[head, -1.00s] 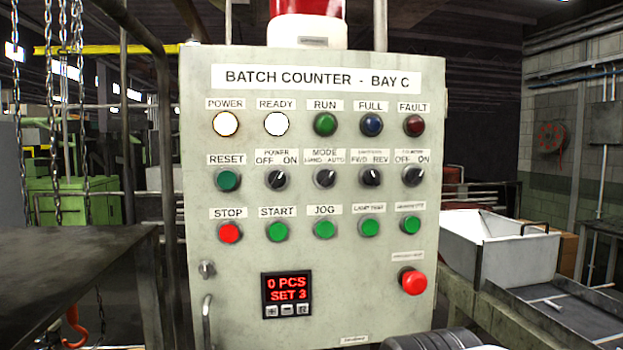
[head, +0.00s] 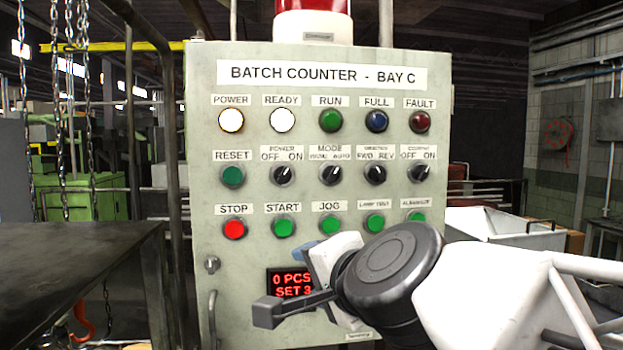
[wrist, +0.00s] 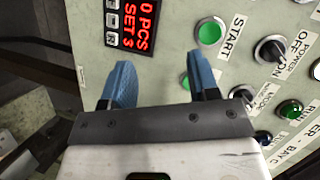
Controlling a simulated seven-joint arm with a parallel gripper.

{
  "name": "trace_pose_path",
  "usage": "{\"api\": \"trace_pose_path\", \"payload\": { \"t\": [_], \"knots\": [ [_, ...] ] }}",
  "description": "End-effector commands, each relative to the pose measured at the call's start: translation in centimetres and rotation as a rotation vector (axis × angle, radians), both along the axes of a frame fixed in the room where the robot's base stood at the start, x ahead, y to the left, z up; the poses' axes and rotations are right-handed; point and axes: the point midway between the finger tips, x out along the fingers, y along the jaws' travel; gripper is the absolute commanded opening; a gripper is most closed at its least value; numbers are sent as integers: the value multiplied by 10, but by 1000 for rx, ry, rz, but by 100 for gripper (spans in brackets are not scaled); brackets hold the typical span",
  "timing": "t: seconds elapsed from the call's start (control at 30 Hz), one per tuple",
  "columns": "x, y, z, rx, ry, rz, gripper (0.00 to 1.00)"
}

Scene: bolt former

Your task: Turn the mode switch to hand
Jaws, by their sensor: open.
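The mode switch (head: 330,174) is a black rotary knob in the panel's middle row, under the MODE label with its two positions. Its pointer seems to lean up and right, toward AUTO, but is small. It also shows partly in the wrist view (wrist: 243,92), at the right beyond the gripper body. My gripper (head: 318,258) is in front of the panel's lower middle, below the switch rows. In the wrist view its blue fingers (wrist: 158,62) are apart with nothing between them. The panel face lies beyond the fingertips, left of the switch there.
Similar knobs flank the mode switch, including the power switch (head: 283,174). Below are the stop button (head: 235,229), start button (head: 284,227) and jog button (head: 330,224). The counter display (head: 289,284) is partly behind my gripper. A dark table (head: 75,255) stands left.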

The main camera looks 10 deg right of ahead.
Motion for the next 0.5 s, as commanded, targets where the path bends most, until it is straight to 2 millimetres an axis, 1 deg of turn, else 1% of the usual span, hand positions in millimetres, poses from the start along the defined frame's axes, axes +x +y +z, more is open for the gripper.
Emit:
{"api": "trace_pose_path", "payload": {
  "t": [0.03, 0.2, 0.33, 0.4, 0.5],
  "knots": [
    [0, 1, 17, 77, -28, -37, 55],
    [-4, -8, 68, 373, -98, -186, 55],
    [-9, -19, 96, 577, -122, -290, 55],
    [-13, -24, 106, 665, -126, -336, 55],
    [-17, -31, 115, 761, -126, -388, 55]
  ]
}}
